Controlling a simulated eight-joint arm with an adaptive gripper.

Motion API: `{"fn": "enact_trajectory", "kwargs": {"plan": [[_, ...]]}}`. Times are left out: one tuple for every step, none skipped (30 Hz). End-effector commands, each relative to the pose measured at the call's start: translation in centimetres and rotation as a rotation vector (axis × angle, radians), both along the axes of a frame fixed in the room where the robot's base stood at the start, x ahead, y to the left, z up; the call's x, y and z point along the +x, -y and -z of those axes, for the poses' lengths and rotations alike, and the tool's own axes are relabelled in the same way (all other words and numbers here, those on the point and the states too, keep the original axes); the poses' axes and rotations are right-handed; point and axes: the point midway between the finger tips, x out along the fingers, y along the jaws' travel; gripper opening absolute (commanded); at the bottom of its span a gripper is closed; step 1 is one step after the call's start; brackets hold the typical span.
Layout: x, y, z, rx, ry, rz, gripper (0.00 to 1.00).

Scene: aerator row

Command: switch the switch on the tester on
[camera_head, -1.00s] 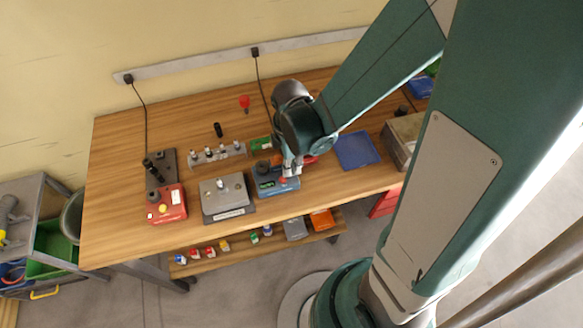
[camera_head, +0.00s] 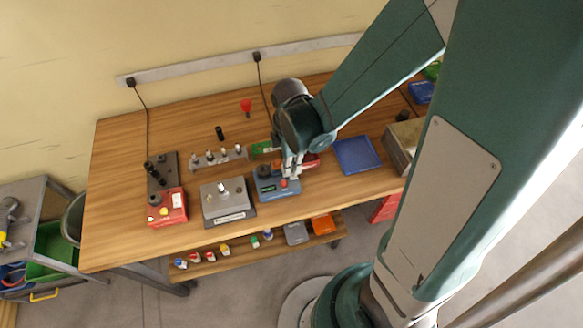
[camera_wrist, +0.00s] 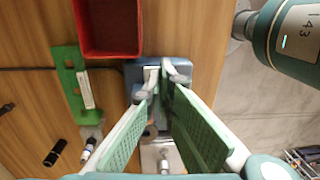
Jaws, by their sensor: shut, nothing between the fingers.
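The tester appears to be the blue box (camera_head: 277,195) with a small green display, a dark knob and a red knob, near the front edge of the bench. My gripper (camera_head: 291,173) is shut and empty, pointing down over the back right part of this box. In the wrist view my fingertips (camera_wrist: 164,76) lie over the blue box (camera_wrist: 131,72), partly hiding its top. I cannot make out the switch or its position, nor whether the fingertips touch the box.
A grey box with a lever (camera_head: 229,206) and a red box (camera_head: 170,209) stand to the left. A red bin (camera_wrist: 108,28) and a green part (camera_wrist: 70,75) are close to my gripper. A blue mat (camera_head: 357,155) lies to the right.

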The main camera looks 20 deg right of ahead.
Motion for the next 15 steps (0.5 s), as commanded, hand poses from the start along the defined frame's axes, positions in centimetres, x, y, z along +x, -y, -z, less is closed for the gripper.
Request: {"fn": "enact_trajectory", "kwargs": {"plan": [[0.0,0.0,0.0,0.000,0.000,0.000,0.00],[0.0,0.0,-0.1,0.000,0.000,0.000,0.00],[0.0,0.0,-0.1,0.000,0.000,0.000,0.00],[0.0,0.0,-0.2,0.000,0.000,0.000,0.00],[0.0,0.0,-0.3,0.000,0.000,0.000,0.00],[-0.1,0.0,-0.4,0.000,0.000,0.000,0.00],[-0.1,0.0,-0.5,0.000,0.000,0.000,0.00],[-0.1,0.0,-0.7,0.000,0.000,0.000,0.00],[-0.2,0.0,-0.9,0.000,0.000,0.000,0.00],[-0.2,0.0,-1.1,0.000,0.000,0.000,0.00],[-0.2,0.0,-1.4,0.000,0.000,0.000,0.00],[-0.3,0.0,-1.7,0.000,0.000,0.000,0.00],[-0.3,0.0,-2.0,0.000,0.000,0.000,0.00],[-0.3,0.0,-2.3,0.000,0.000,0.000,0.00],[-0.3,0.0,-2.7,0.000,0.000,0.000,0.00]]}}
